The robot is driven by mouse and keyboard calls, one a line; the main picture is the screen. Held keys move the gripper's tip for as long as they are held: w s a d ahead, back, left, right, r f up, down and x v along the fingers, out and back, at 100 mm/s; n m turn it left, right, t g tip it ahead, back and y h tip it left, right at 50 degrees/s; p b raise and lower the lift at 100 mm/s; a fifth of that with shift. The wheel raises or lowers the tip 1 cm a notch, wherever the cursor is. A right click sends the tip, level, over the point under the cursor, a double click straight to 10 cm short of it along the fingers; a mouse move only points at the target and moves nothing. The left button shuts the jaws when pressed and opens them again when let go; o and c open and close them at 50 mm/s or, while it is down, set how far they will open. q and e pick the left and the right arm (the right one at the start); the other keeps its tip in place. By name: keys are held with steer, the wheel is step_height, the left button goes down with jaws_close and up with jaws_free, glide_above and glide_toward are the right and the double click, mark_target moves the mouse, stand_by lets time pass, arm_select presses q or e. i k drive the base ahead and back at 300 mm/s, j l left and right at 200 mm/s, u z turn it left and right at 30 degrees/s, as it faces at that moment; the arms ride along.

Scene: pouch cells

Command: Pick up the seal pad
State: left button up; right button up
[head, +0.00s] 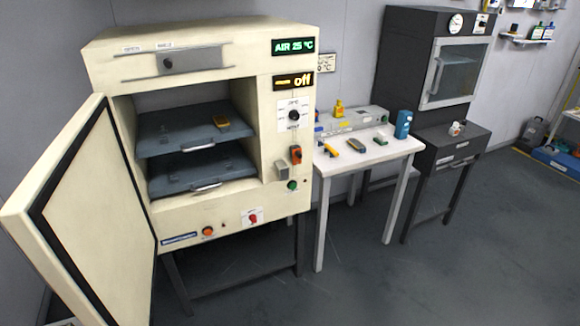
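I cannot tell for sure which thing is the seal pad. Several small items lie on the white table (372,160) in the middle: a yellow and dark item (329,148), a grey block with yellow (356,146) and a small green item (381,140). Another small orange-yellow and dark item (221,122) lies on the upper shelf of the open cream oven (290,215). Neither of my grippers is in view.
The oven door (85,210) stands wide open to the left. A dark cabinet (405,60) stands right of the table. The floor in front is clear.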

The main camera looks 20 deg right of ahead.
mark_target(381, 139)
steer(key=i+l, duration=0.25)
steer(key=l, duration=0.2)
steer(key=i+l, duration=0.3)
steer(key=l, duration=0.15)
steer(key=i+l, duration=0.25)
steer(key=l, duration=0.2)
steer(key=i+l, duration=0.3)
steer(key=l, duration=0.1)
